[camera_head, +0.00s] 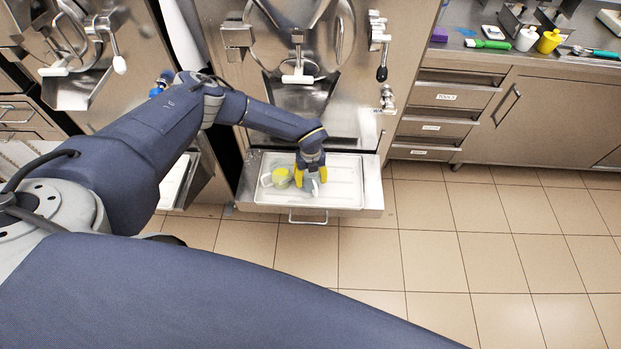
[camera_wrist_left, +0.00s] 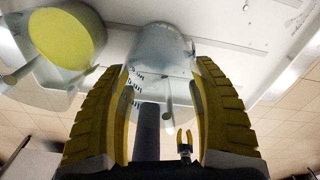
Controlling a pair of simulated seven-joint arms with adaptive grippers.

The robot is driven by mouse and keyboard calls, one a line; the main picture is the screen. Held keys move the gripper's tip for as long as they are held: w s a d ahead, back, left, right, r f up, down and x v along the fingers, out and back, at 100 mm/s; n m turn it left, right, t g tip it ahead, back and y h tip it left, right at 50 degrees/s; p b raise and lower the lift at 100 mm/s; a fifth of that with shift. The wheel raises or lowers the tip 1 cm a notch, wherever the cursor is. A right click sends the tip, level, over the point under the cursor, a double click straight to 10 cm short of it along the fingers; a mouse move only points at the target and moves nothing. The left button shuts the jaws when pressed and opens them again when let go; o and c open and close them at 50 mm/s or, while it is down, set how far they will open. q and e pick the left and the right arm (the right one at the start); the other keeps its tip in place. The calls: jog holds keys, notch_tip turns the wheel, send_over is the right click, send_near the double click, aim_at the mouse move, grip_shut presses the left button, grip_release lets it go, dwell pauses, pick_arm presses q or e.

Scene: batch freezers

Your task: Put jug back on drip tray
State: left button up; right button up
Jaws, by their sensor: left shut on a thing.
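My left gripper (camera_head: 311,176) has yellow fingers and is over the right-middle of the white drip tray (camera_head: 345,197), at the front of the middle freezer. It is shut on a clear greyish jug (camera_head: 312,189). In the left wrist view the jug (camera_wrist_left: 160,50) sits between both fingers (camera_wrist_left: 160,110), with dark markings on its side. I cannot tell whether its base touches the tray. The fingers and wrist hide part of the jug in the head view.
A second container with yellow-green contents (camera_head: 281,178) and a white handle stands on the tray, close left of the held jug; it also shows in the left wrist view (camera_wrist_left: 62,42). The freezer's white spout handle (camera_head: 298,78) is above. Right of the tray is open tiled floor (camera_head: 440,220).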

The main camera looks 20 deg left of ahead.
pick_arm(q)
jog(key=shift+f, duration=0.1)
jog(key=o, duration=1.5)
jog(key=shift+w+r, duration=0.15)
jog(key=shift+r, duration=3.75)
